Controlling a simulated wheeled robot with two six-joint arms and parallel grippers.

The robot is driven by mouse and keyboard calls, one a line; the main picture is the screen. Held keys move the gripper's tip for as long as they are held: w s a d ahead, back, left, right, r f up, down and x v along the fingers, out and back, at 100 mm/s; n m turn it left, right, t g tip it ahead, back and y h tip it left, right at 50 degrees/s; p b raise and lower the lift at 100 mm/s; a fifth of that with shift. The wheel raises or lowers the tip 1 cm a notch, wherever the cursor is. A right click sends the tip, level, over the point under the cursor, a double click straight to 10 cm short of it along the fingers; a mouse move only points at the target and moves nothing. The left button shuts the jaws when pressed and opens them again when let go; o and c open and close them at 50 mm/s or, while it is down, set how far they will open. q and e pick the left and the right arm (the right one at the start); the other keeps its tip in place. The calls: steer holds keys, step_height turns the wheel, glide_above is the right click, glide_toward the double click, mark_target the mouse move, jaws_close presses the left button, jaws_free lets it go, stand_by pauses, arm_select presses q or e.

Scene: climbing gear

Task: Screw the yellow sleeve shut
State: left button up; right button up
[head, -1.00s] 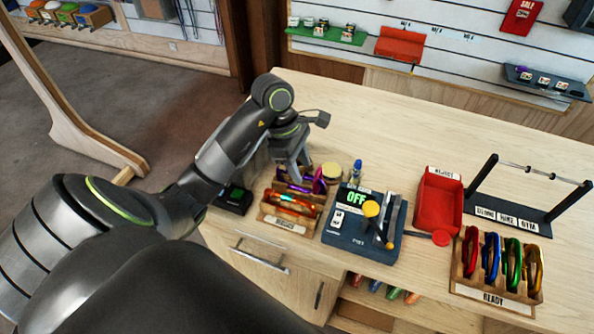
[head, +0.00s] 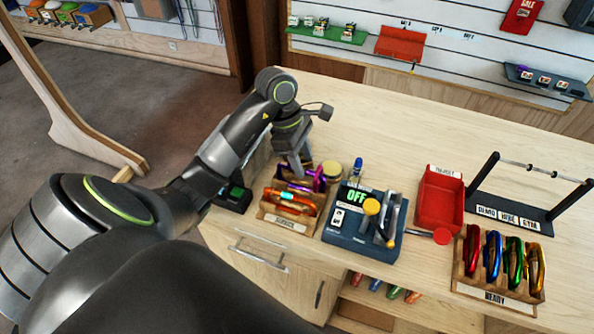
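My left gripper (head: 300,172) points down at the back of the wooden rack (head: 280,222) at the left of the bench, close to a purple carabiner (head: 318,180). Its fingertips are small and partly lost among the carabiners, so I cannot tell whether they touch or hold one. An orange carabiner (head: 295,197) lies at the front of this rack. A yellow sleeve cannot be made out for certain. A gold carabiner (head: 537,268) stands in the rack marked READY (head: 494,296). My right gripper is not in view.
A red tray (head: 440,200), a dark bar stand (head: 512,222) and a small blue-capped bottle (head: 357,167) are nearby. The bench's back is clear.

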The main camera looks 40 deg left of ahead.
arm_select(q)
steer(key=shift+f+b, duration=1.3)
steer(key=shift+f, duration=0.1)
steer(key=shift+s+d, duration=0.1)
steer(key=shift+s, duration=0.3)
steer(key=shift+s+d+p, duration=0.2)
steer(key=shift+s+p, duration=0.2)
steer(key=shift+s, duration=0.35)
steer(key=shift+w+r+p, duration=0.25)
steer(key=shift+r+p, duration=0.45)
steer(key=shift+r, duration=0.05)
steer(key=shift+w+r+p, duration=0.25)
steer(key=shift+r+p, duration=0.45)
steer(key=shift+r, duration=0.05)
steer(key=shift+w+f, duration=0.1)
